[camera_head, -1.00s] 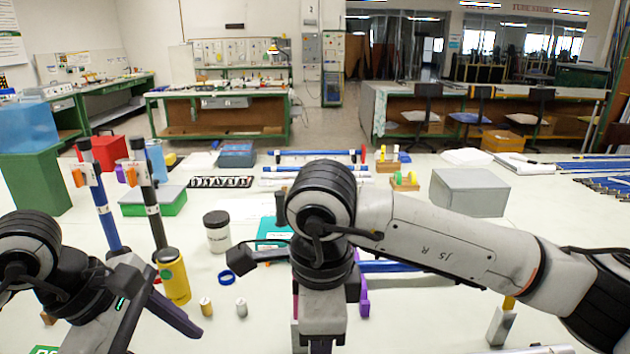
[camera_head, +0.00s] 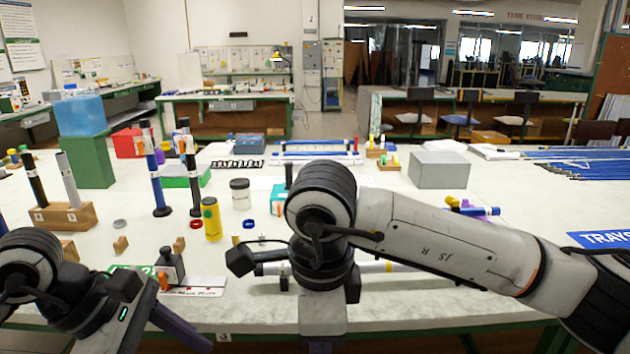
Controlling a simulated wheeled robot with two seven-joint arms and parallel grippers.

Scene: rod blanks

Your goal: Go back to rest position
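My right arm reaches in from the right and bends down at the middle. Its gripper (camera_head: 320,345) points straight down, mostly below the frame.
Dark and grey rods stand in a wooden block (camera_head: 72,215) at the left. A yellow canister (camera_head: 211,219), a white jar (camera_head: 240,194) and a grey box (camera_head: 439,169) stand on the table. Rods lie near its front edge, partly behind my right wrist.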

